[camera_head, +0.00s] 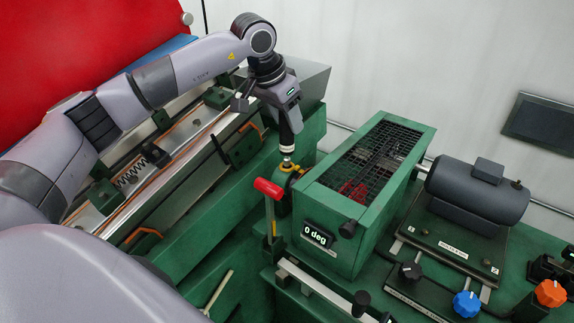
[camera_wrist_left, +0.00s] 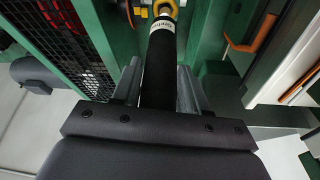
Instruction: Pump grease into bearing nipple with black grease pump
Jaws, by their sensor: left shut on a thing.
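My left gripper (camera_head: 284,108) points down and is shut on the black grease pump (camera_head: 287,132). In the left wrist view the dark pump body (camera_wrist_left: 160,55) stands between the two fingers (camera_wrist_left: 160,80), with a white labelled band near its far end. The pump hangs nearly upright, its tip over a yellow bearing part (camera_head: 288,167) beside the caged housing. The yellow part also shows in the left wrist view (camera_wrist_left: 165,7). Whether the tip touches the nipple cannot be told; the nipple itself is not clearly seen. My right gripper is not in view.
The green mesh-topped housing (camera_head: 330,235) with a "0 deg" display stands close right of the pump. A red-handled lever (camera_head: 268,188) is just below left. A dark motor (camera_head: 478,190) and knobs are farther right. A railed green bench (camera_head: 190,180) lies left under my arm.

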